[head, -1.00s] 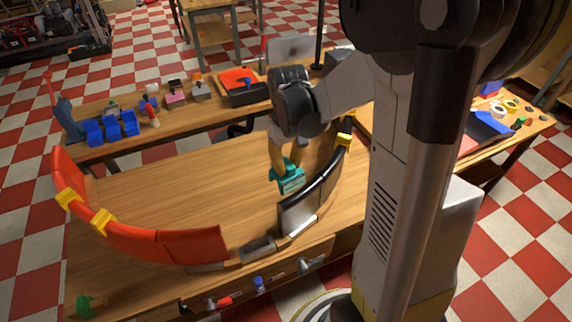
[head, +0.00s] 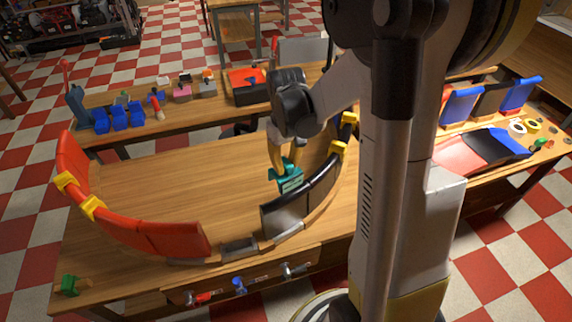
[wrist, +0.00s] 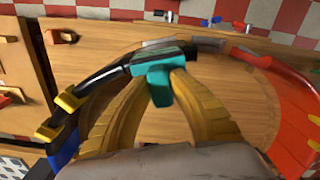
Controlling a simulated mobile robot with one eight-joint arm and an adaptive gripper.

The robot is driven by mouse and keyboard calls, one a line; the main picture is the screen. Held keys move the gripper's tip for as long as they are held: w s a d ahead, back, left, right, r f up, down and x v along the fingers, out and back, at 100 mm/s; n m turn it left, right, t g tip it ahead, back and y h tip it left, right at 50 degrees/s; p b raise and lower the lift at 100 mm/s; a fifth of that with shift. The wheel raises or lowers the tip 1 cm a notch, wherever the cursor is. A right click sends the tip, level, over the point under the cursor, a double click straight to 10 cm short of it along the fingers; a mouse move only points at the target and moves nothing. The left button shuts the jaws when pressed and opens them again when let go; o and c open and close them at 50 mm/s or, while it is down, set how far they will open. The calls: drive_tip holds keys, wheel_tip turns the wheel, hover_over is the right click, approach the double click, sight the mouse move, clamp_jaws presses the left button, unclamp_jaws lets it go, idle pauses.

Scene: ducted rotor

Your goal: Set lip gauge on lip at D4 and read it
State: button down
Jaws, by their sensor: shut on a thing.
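My gripper (head: 285,166) has yellow fingers and is shut on a teal lip gauge (head: 290,180). In the wrist view the gauge (wrist: 153,82) sits between the fingertips (wrist: 160,72). The gauge has a small panel facing the head camera; its reading is too small to make out. It is at the upper edge of the dark grey duct segment (head: 285,213) at the front right of the ring. In the wrist view it overlaps the black lip (wrist: 106,76). I cannot tell whether it touches the lip. No D4 label is legible.
Red segments (head: 130,226) with yellow clamps (head: 92,207) form the ring's left side. A gap with a grey plate (head: 238,246) lies at the front. The wooden table (head: 190,175) inside the ring is clear. Blue bins (head: 120,117) stand behind.

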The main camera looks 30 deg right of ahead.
drive_tip(key=shift+f+b, duration=4)
drive_tip(key=shift+f, duration=0.75)
drive_tip(key=shift+f+b, duration=0.25)
drive_tip(key=shift+b, duration=0.05)
drive_tip(key=c, duration=1.2)
unclamp_jaws()
drive_tip(key=shift+c, duration=0.2)
wheel_tip(320, 180, up, 12)
drive_tip(key=shift+r, duration=0.1)
drive_tip(key=s+a+f+t+b, duration=0.2)
drive_tip(key=s+a+t+b, duration=0.3)
drive_tip(key=s+a, duration=0.6)
drive_tip(key=shift+a+t, duration=1.1)
drive_tip(key=shift+a, duration=0.15)
